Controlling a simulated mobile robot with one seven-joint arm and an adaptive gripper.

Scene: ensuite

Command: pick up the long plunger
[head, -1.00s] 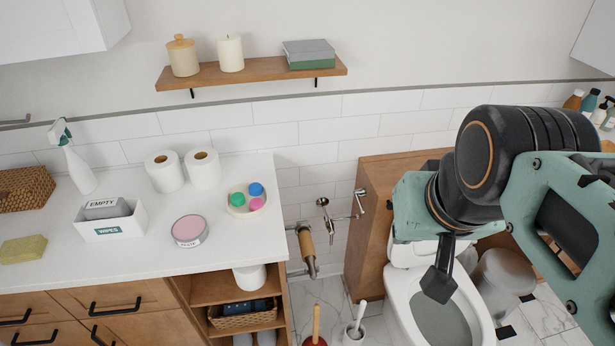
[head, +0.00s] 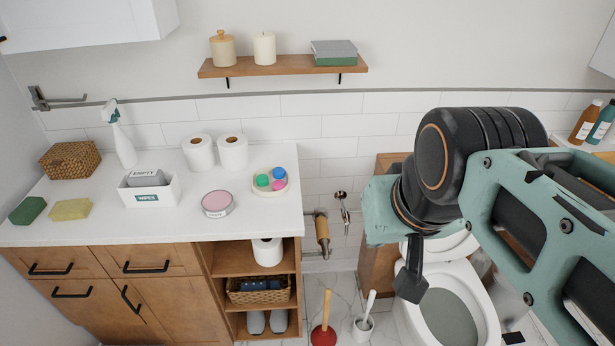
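The long plunger (head: 325,318) stands upright on the floor between the counter and the toilet, with a wooden handle and a red rubber cup. A white toilet brush in a holder (head: 364,325) stands just to its right. My gripper (head: 411,284) is up and to the right of the plunger, over the toilet's left side in the picture, and apart from both. Only one dark finger shows below the wrist; the rest is hidden, so I cannot tell whether it is open.
A toilet (head: 480,290) stands to the right, partly behind my arm. The white counter (head: 90,222) on wooden cabinets holds toilet rolls, a wipes box (head: 150,190) and a spray bottle (head: 122,140).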

